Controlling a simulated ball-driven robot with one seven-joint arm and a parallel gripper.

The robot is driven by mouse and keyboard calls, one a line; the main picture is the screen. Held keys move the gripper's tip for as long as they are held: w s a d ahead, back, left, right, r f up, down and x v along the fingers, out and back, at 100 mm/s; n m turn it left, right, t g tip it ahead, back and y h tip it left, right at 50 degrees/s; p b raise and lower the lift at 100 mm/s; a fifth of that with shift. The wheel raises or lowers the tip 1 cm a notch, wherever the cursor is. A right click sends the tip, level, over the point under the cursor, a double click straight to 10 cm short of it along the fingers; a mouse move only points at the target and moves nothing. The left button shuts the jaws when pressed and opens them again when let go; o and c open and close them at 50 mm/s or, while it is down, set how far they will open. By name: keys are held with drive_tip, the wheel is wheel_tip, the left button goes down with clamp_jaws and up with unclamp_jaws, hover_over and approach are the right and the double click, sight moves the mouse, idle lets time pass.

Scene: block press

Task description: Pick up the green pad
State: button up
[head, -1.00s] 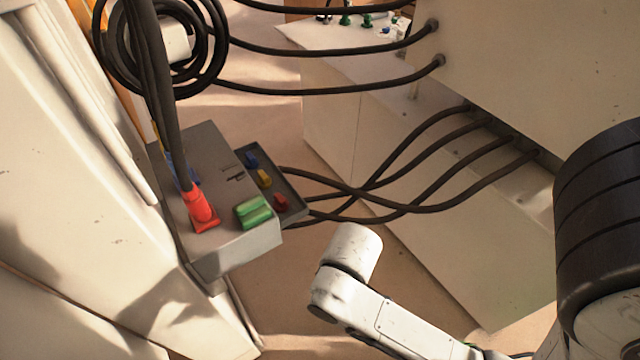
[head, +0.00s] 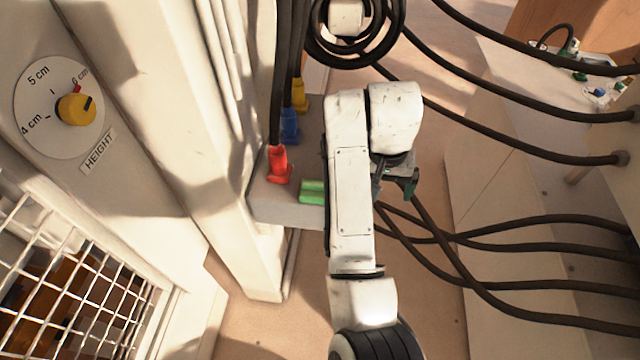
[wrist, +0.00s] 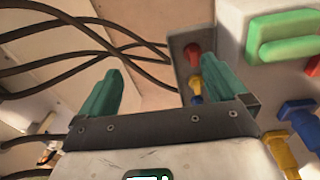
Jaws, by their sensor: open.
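The green pad (head: 312,192) lies on top of a grey box (head: 290,213), beside a red plug, and my arm hides part of that area in the head view. In the wrist view the green pad (wrist: 283,38) is a raised green block at the upper right. My gripper (head: 395,182) is to the right of the pad in the head view, beyond my arm. In the wrist view my gripper (wrist: 162,67) has its two green fingers wide apart with nothing between them. The pad lies outside the fingers, to the right and apart from them.
Red (head: 279,165), blue (head: 289,127) and yellow (head: 299,95) plugs with cables stand on the box. Black cables (head: 480,235) cross at right. A yellow height knob (head: 76,108) is on the left panel.

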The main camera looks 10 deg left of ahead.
drive_tip(key=shift+n+g+y, duration=0.4)
drive_tip(key=shift+y, duration=0.1)
drive_tip(key=a+r, duration=0.2)
drive_tip(key=a, duration=0.2)
drive_tip(key=a+r, duration=0.3)
drive_tip(key=a, duration=0.1)
drive_tip(key=a+r, duration=0.3)
drive_tip(key=a, duration=0.2)
drive_tip(key=shift+w+r+p, duration=0.1)
drive_tip(key=shift+w+p, duration=0.2)
drive_tip(key=shift+w, duration=0.05)
drive_tip(key=shift+a+f, duration=0.15)
drive_tip(key=shift+f, duration=0.15)
drive_tip(key=b, duration=0.2)
hover_over(315, 182)
wheel_tip(315, 182, down, 4)
drive_tip(key=shift+s+f, duration=0.15)
drive_tip(key=shift+f, duration=0.05)
drive_tip(key=shift+f+p, duration=0.3)
drive_tip(key=shift+f, duration=2.5)
drive_tip(key=c, duration=1.1)
drive_tip(key=shift+c, duration=0.2)
drive_tip(key=shift+r, duration=0.1)
